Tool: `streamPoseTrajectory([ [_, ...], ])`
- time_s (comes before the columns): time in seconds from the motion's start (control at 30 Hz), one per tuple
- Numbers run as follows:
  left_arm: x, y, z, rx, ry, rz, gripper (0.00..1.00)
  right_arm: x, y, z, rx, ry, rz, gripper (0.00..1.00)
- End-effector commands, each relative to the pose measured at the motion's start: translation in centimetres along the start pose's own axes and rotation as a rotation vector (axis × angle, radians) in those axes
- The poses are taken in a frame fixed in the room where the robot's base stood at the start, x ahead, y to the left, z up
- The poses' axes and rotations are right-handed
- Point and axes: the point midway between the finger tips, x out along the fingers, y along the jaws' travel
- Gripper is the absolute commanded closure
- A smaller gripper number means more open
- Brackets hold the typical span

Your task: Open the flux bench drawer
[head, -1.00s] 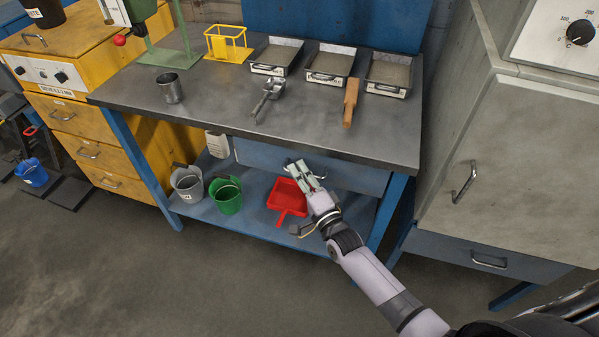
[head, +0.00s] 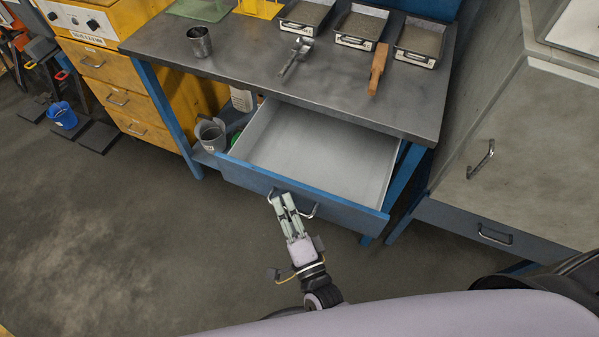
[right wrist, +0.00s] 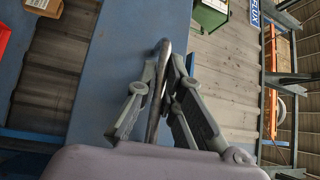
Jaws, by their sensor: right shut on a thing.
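The flux bench drawer (head: 320,158) is pulled out from under the bench's grey top (head: 290,75). Its inside looks empty and its blue front (head: 348,215) faces me. My right gripper (head: 282,198) is at the drawer's metal handle (head: 311,211), shut on it. In the right wrist view the handle bar (right wrist: 160,85) runs between the two fingers (right wrist: 162,95), with the blue drawer front (right wrist: 112,70) beside it. My left gripper is not in view.
On the bench stand a metal cup (head: 199,41), a scoop (head: 297,57), a wooden-handled tool (head: 377,68) and several trays (head: 363,27). A grey bucket (head: 211,136) stands under it. A grey cabinet (head: 530,150) is close on the right.

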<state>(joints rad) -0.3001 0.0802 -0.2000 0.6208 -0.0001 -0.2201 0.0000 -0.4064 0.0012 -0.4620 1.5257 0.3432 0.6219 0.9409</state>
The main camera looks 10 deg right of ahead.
Motion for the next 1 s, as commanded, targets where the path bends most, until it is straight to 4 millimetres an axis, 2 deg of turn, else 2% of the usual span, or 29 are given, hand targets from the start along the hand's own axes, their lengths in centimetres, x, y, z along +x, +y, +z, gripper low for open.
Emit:
streamPoseTrajectory([
  [0.1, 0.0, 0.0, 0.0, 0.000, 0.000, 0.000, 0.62, -2.1, -0.4, 2.0, -0.001, -0.002, 0.006, 1.00],
  [0.3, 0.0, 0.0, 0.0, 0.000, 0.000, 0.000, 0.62, -4.2, -0.9, 4.1, -0.003, -0.001, 0.004, 1.00],
  [0.5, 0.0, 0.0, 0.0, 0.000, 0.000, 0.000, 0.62, -5.1, -1.2, 5.0, -0.003, -0.001, 0.003, 1.00],
  [0.87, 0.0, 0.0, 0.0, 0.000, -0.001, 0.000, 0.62, -5.1, -1.2, 5.0, -0.004, -0.001, 0.004, 1.00],
  [0.9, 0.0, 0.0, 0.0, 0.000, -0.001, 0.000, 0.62, -5.1, -1.2, 5.0, -0.004, -0.001, 0.004, 0.90],
  [1.0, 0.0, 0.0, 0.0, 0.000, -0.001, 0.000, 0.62, -5.1, -1.2, 5.0, -0.003, -0.001, 0.003, 0.83],
])
